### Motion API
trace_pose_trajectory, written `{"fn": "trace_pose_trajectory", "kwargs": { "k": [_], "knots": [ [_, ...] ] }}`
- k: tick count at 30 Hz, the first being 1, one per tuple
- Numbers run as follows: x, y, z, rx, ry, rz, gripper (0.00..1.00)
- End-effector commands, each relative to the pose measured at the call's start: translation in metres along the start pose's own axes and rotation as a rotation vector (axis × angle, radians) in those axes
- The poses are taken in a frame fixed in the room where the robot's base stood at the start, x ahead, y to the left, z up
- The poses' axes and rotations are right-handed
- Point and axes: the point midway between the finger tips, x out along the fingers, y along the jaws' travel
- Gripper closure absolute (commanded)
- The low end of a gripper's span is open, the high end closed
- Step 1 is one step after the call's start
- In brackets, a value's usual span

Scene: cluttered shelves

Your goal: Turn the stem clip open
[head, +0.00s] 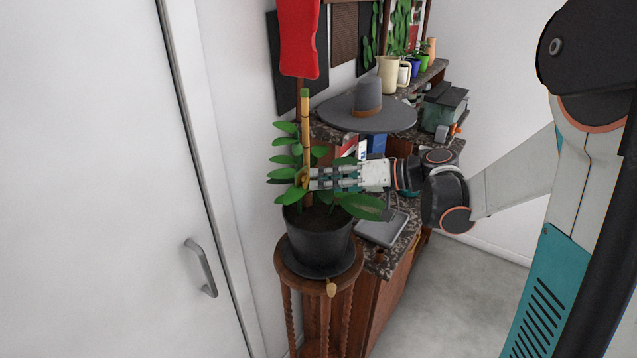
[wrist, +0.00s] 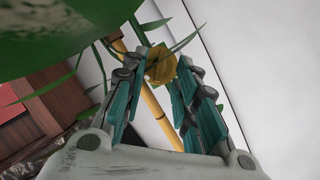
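The stem clip is a yellow-brown piece (wrist: 161,65) on the plant's stake in the wrist view. It lies between the fingertips of my gripper (wrist: 162,60). The fingers are apart with the clip between them, and I cannot tell whether both press on it. In the head view my gripper (head: 310,179) reaches leftward into the plant (head: 285,160), with its tips at the stake (head: 305,120). The clip is small and partly hidden there by the fingers and leaves. The stake is yellow and upright, in a dark pot (head: 318,242). It also shows slanted in the wrist view (wrist: 154,108).
The pot stands on a round wooden stand (head: 350,275) between a white door (head: 90,180) and a stone-topped cabinet (head: 400,255). A grey hat (head: 367,100) lies on the cabinet. A red object (head: 298,40) is above the plant. Floor at right is clear.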

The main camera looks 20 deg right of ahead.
Motion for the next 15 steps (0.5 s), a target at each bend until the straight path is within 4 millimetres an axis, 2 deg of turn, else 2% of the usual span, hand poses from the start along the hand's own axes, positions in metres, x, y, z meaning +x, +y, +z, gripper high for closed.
{"fn": "trace_pose_trajectory", "kwargs": {
  "k": [6, 15],
  "knots": [
    [0.017, 0.000, 0.000, 0.001, 0.000, 0.000, 0.72],
    [0.019, 0.000, 0.000, 0.001, 0.000, 0.000, 0.72]
  ]
}}
